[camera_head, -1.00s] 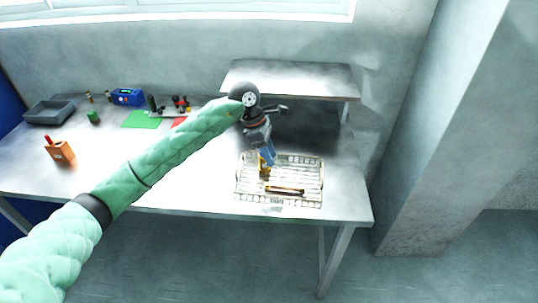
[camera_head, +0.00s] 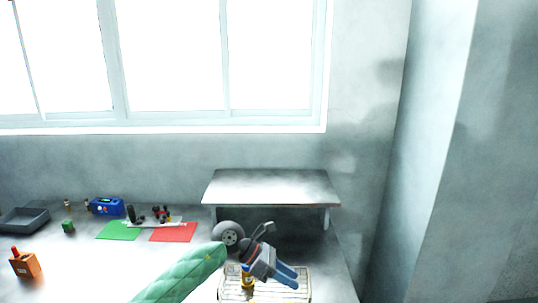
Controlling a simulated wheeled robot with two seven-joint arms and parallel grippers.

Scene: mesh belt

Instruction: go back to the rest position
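My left gripper (camera_head: 288,278) is at the lower middle of the head view, at the end of the green-sleeved arm. Its blue fingers point down to the right, above the white mesh belt or rack (camera_head: 232,291). I cannot make out whether the fingers are apart. A small yellow and dark bottle-like item (camera_head: 247,278) stands on the mesh just left of the gripper, apart from its fingertips in the picture. My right gripper is not in view.
A raised grey shelf (camera_head: 270,187) stands behind the gripper. On the left of the table are a grey tray (camera_head: 24,221), a blue device (camera_head: 106,206), an orange block holder (camera_head: 25,264), a green mat (camera_head: 118,231) and a red mat (camera_head: 173,233). A wall column is at the right.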

